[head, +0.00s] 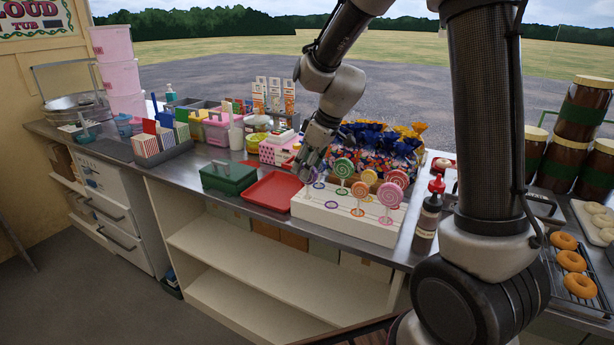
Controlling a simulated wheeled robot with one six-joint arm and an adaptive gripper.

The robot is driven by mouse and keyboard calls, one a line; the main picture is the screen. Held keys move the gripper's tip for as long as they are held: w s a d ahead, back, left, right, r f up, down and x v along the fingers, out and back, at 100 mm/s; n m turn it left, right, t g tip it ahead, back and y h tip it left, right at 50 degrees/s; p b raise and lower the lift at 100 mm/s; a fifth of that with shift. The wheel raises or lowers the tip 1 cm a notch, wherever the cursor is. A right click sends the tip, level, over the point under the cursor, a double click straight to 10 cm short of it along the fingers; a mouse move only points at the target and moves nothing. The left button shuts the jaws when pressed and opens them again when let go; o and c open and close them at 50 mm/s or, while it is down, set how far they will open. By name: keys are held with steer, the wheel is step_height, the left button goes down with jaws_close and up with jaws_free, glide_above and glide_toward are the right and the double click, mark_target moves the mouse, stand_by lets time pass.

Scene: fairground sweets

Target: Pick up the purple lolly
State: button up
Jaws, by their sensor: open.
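A white lolly stand (345,220) with coloured rings on its front part stands on the metal counter. Several swirled lollies stand upright in it: green ones (344,167), an orange one (369,177) and pink ones (390,194). A small purple patch (318,177) shows at the stand's left end, right beside my gripper; it appears to be the purple lolly, mostly hidden by the gripper. My gripper (307,172) points down over the left end of the stand. It is open. I cannot tell whether the lolly is between its fingers.
A red tray (272,190) and a green box (228,177) are left of the stand. Blue-wrapped sweets (372,145) are heaped behind it. A dark sauce bottle (429,215) with a red top stands at its right. Doughnuts (571,261) lie on a rack further right.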

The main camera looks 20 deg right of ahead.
steer(key=x, duration=0.3)
steer(key=shift+a+f, duration=0.1)
steer(key=shift+f, duration=0.25)
steer(key=shift+c, duration=0.2)
jaws_close()
step_height(320, 180, up, 10)
steer(key=shift+r, duration=0.1)
